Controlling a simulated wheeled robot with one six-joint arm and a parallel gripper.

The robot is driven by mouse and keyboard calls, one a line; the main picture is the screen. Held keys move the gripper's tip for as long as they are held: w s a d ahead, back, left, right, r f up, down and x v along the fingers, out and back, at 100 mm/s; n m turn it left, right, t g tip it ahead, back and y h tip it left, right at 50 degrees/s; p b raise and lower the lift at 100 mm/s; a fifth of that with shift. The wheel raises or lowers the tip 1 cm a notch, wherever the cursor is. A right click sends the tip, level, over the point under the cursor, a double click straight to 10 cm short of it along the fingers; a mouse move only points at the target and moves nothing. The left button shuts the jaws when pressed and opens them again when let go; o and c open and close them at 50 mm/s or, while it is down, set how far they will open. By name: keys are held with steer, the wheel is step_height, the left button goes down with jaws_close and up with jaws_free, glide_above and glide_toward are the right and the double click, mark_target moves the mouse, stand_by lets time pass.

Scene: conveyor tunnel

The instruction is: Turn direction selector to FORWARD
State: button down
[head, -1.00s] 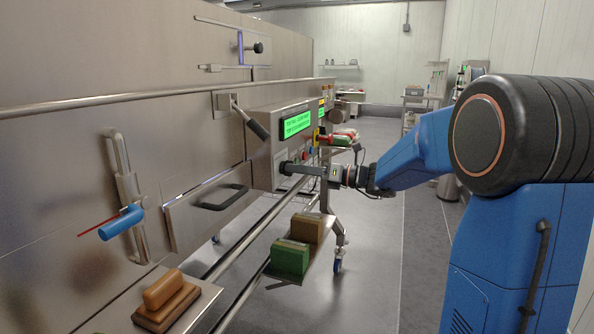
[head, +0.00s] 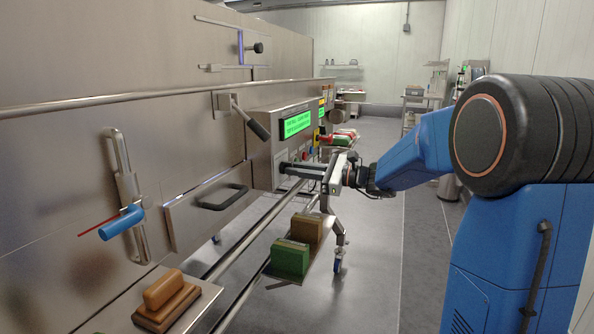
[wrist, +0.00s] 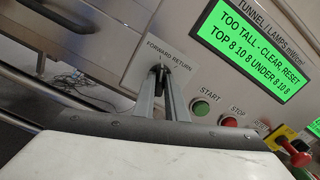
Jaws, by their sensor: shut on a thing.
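The direction selector (wrist: 158,72) is a small black knob under the words FORWARD and RETURN on the grey control panel (wrist: 140,20) in the wrist view. My gripper (wrist: 160,84) is shut on the selector, with a finger on each side of it. The fingers partly cover the knob, and I cannot tell which word it points to. In the head view my gripper (head: 284,168) reaches the lower front of the control box (head: 262,160), where the selector is hidden.
A green display (wrist: 250,45) reads "TOO TALL - CLEAR RESET". A green start button (wrist: 201,109), a red stop button (wrist: 229,121) and a red knob on yellow (wrist: 294,150) sit right of the selector. Rails (head: 262,222) and a shelf with green and brown blocks (head: 290,257) lie below.

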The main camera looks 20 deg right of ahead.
steer(key=shift+n, duration=0.6)
steer(key=c, duration=1.8)
jaws_free()
steer(key=shift+d, duration=0.1)
steer(key=v, duration=1.7)
steer(key=shift+s, duration=0.15)
steer(key=shift+d, duration=0.1)
